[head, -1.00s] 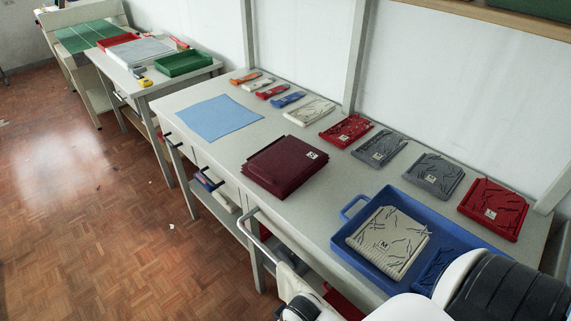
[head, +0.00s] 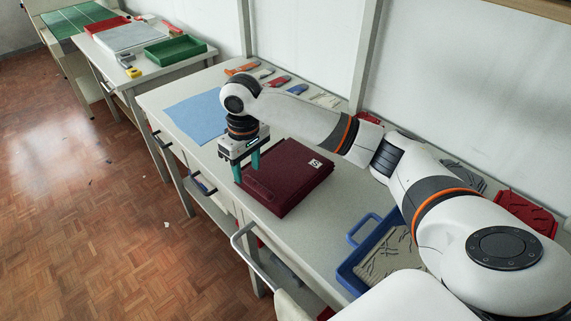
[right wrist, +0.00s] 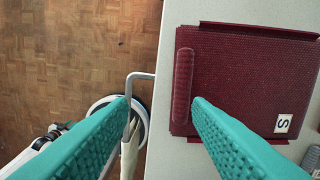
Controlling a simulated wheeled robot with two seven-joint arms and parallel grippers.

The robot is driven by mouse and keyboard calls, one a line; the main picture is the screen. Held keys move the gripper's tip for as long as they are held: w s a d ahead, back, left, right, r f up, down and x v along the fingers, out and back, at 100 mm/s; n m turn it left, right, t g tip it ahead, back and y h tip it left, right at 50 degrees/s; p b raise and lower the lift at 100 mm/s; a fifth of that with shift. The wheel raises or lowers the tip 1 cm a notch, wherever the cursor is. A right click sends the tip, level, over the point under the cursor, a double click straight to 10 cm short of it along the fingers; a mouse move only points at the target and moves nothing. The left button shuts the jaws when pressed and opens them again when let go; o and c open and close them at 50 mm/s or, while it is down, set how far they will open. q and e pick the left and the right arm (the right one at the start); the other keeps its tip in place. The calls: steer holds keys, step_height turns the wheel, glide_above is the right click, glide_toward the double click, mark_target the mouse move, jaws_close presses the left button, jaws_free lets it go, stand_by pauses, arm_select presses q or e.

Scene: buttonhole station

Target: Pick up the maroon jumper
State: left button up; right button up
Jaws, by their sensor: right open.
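The maroon jumper (head: 290,176) lies folded on the table, with a white label marked S near one corner. It also shows in the right wrist view (right wrist: 245,75), with a thick rounded ridge along its left edge. My right gripper (head: 247,170) is at the jumper's front-left edge, fingers pointing down. In the right wrist view my right gripper (right wrist: 160,102) is open and empty. One teal fingertip overlaps the jumper beside the ridge; the other shows over the floor and rail, beyond the table edge. I cannot tell whether a finger touches the cloth. My left gripper is out of view.
A blue cloth (head: 195,117) lies left of the jumper. A blue tray (head: 352,268) with a cream garment stands to the right, partly behind my arm. A metal rail (head: 258,262) projects from the table front. Folded garments and small coloured tools line the back.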

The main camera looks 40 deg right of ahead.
step_height(320, 180, up, 4)
steer(key=d+f, duration=0.1)
steer(key=d, duration=0.2)
steer(key=p, duration=0.1)
glide_above(257, 185)
steer(key=shift+m, duration=0.3)
step_height(257, 185, down, 5)
steer(key=shift+s+d+r, duration=0.1)
steer(key=shift+s+r, duration=0.05)
steer(key=shift+f+p, duration=0.65)
steer(key=shift+f, duration=2.5)
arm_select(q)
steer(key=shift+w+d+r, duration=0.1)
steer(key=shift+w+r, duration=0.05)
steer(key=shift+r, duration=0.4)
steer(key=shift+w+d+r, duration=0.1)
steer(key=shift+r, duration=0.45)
arm_select(e)
steer(key=shift+c, duration=0.6)
steer(key=shift+r, duration=0.1)
jaws_close()
